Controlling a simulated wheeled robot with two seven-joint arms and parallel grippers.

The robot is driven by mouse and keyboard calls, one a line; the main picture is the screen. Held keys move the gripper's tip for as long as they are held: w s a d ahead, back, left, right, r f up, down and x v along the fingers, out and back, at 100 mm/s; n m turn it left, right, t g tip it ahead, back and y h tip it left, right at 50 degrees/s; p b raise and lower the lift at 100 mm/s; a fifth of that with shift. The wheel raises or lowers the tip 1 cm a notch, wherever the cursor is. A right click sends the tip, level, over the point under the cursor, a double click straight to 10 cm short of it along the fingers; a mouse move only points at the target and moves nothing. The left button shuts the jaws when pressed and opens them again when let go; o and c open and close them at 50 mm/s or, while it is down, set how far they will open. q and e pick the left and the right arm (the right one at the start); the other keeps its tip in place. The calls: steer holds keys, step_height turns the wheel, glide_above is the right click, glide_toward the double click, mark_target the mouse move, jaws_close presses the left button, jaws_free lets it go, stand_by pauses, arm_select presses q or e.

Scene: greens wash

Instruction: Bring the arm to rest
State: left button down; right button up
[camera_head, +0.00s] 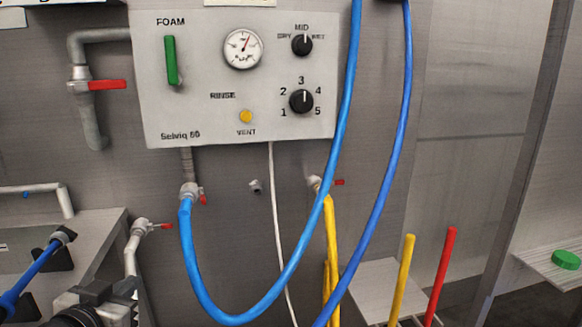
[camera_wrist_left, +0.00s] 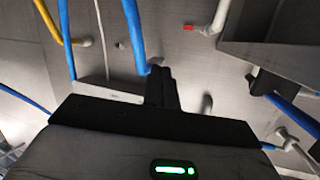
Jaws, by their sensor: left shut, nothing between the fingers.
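My left gripper (camera_head: 105,294) shows at the bottom left of the head view, in front of the grey wall and beside the sink-like steel unit. In the left wrist view the two dark fingers of my left gripper (camera_wrist_left: 161,88) are together, with nothing between them. A blue hose (camera_wrist_left: 133,35) passes close to the fingertips in that picture; I cannot tell whether they touch. My right gripper is in neither view.
A control panel (camera_head: 240,118) with a gauge, knobs and a green lever hangs on the wall. A blue hose (camera_head: 232,318) loops below it. A yellow handle (camera_head: 403,270) and a red handle (camera_head: 441,270) stand at the right. A green object (camera_head: 566,260) lies on a shelf.

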arm_select(q)
steer(key=s+d+f+m+g+h, duration=0.1)
steer(key=s+d+f+g+h, duration=0.2)
steer(key=s+d+f, duration=1.4)
step_height(320, 180, down, 3)
steer(key=shift+d+r+g+h, duration=0.1)
steer(key=shift+d+g+h, duration=0.3)
steer(key=shift+d+g, duration=0.35)
